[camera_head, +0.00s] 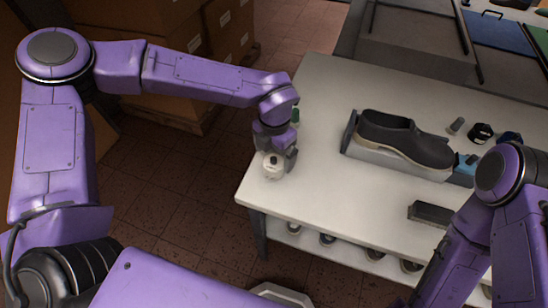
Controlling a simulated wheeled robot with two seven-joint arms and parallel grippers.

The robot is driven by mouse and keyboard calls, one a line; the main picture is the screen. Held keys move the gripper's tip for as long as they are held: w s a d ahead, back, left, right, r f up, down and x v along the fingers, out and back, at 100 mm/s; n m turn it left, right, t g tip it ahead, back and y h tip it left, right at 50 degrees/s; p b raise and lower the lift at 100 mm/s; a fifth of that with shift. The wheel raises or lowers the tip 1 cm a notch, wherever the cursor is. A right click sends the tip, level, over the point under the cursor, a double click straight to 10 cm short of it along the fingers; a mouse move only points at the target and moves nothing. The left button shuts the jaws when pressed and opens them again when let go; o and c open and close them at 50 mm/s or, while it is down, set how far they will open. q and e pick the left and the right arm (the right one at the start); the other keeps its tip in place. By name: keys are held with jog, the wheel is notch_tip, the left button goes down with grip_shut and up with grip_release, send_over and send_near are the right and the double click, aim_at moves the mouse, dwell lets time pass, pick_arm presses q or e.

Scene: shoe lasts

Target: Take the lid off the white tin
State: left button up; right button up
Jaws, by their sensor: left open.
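The white tin (272,172) stands near the left edge of the white table. It is small, and a dark knob or mark shows on its top; the seam of its lid is too small to make out. My left gripper (277,156) is right at the tin, its open fingers reaching down around or beside its top. I cannot tell whether the fingers touch it. The gripper and wrist hide part of the tin's far side. My right arm shows at the right, but its gripper is out of view.
A dark shoe (405,137) sits on a grey holder mid-table. A dark brush-like block (431,214) lies nearer the front. A green item (295,116) stands behind my left wrist. Small dark items (480,132) lie at the right. The table (308,190) is clear right of the tin.

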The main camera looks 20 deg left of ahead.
pick_arm(q)
jog(key=shift+a+f, duration=0.1)
jog(key=shift+f, duration=0.8)
jog(key=c, duration=1.1)
jog(key=shift+c, duration=0.2)
